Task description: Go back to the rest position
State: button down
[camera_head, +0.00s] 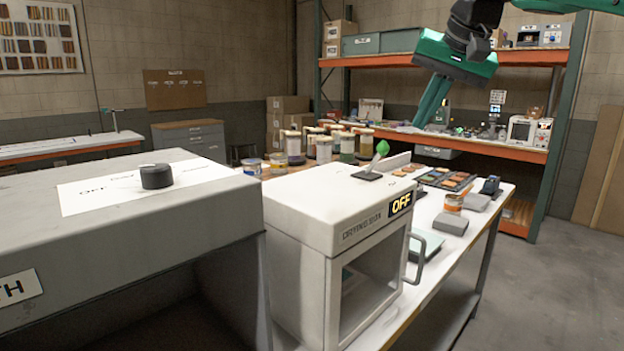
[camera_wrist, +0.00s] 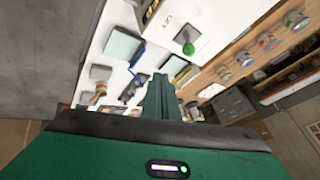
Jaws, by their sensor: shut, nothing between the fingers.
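My gripper (camera_head: 432,101) hangs at the upper right in the head view, with its green fingers pointing down and to the left. It is shut, with nothing in it, and is above and behind the white drying oven. In the wrist view the green fingers (camera_wrist: 161,95) lie together over the bench, apart from the things below. The oven also shows in the wrist view (camera_wrist: 195,18).
A grey box with a black knob (camera_head: 156,176) fills the left foreground. Several jars (camera_head: 347,147) stand behind the oven. A shelf rack (camera_head: 548,180) stands behind. The right floor is clear.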

jog(key=s+d+f+g, duration=0.1)
jog(key=s+d+f, duration=0.3)
jog(key=f, duration=0.3)
jog(key=s+d+f+g, duration=0.1)
jog(key=s+d+f, duration=0.3)
jog(key=d+f, duration=0.15)
jog(key=s+d+f+g, duration=0.2)
jog(key=s+f, duration=1)
jog(key=s+d+f+m+g+h, duration=0.1)
jog(key=s+d+f+g, duration=0.1)
jog(key=s+f, duration=1)
jog(key=shift+s+d+f+m+g, duration=0.3)
jog(key=shift+s+d+g, duration=0.1)
jog(key=shift+d, duration=0.15)
